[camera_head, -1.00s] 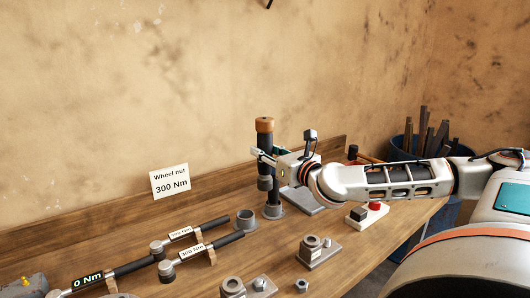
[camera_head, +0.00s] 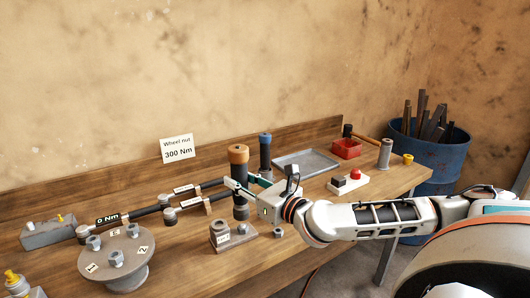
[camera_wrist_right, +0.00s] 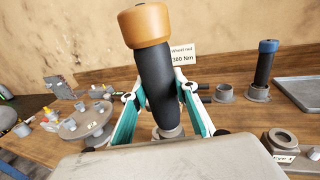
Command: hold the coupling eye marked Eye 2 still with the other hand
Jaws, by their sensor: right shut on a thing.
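My right gripper (camera_head: 250,186) is shut on a black tool with an orange cap (camera_head: 238,155). The tool is roughly upright, its grey lower end (camera_head: 241,212) just behind a grey block with a ring and bolt (camera_head: 220,230); I cannot tell whether they touch. The block's small label is too small to read in the head view. In the right wrist view the gripper's fingers (camera_wrist_right: 158,95) flank the tool (camera_wrist_right: 155,80), and a coupling eye labelled Eye 1 (camera_wrist_right: 281,142) lies at the right. No readable Eye 2 label shows. My left gripper is not in view.
A round plate with studs (camera_head: 115,262) and wrenches (camera_head: 150,211) lie left. A loose nut (camera_head: 278,232) lies near the block. The front middle bench is clear.

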